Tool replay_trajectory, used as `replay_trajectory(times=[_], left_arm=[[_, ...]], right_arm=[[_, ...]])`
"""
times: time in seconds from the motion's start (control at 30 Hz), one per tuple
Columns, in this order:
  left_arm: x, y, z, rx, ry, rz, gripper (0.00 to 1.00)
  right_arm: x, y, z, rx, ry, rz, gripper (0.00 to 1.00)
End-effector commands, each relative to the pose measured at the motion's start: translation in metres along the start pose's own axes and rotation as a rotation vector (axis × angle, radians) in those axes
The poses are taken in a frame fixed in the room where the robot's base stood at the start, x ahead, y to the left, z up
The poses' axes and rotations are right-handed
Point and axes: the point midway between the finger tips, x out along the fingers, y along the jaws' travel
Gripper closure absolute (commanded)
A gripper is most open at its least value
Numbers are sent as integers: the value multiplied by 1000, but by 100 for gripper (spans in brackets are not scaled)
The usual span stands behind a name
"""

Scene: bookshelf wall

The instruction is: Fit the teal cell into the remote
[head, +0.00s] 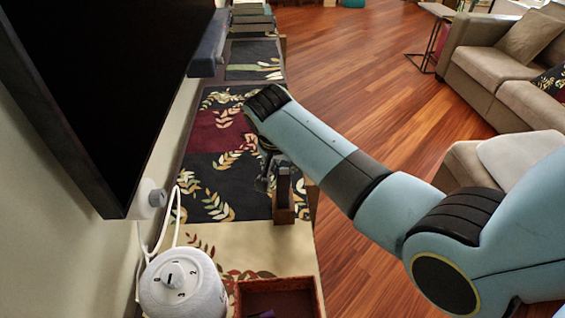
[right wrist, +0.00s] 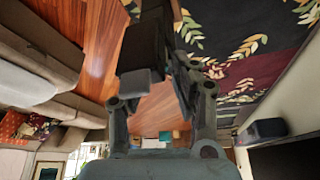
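My right gripper (head: 266,178) points down over the dark patterned cloth in the head view. Beside it stands a dark upright block (head: 283,180) in a brown wooden base (head: 284,214); this may be the remote. In the right wrist view the dark block (right wrist: 143,48) with a grey end lies between or just in front of the fingers of my right gripper (right wrist: 160,80). I cannot tell whether they press on it. I see no teal cell I can make out. My left gripper is out of view.
A reddish-brown open box (head: 318,290) with a small purple thing (head: 263,314) stands at the near edge. A round white device (head: 182,285) with a cable is left of it. A large black screen (head: 90,80) overhangs the left. Cloth beyond the gripper is clear.

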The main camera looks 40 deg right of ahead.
Motion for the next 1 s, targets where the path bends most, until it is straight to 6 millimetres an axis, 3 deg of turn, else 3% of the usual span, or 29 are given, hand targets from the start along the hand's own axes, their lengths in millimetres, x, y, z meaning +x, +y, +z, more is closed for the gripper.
replay_trajectory(times=[0.1,0.33,0.47,0.8,1.0], left_arm=[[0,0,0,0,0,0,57],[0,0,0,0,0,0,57],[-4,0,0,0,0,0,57],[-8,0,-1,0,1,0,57],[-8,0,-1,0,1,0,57]], right_arm=[[0,0,0,0,0,0,60],[-1,0,0,0,0,0,60],[-11,0,-5,0,1,-1,60],[-84,-1,-5,1,1,-4,60],[-119,-1,-5,1,0,-2,60]])
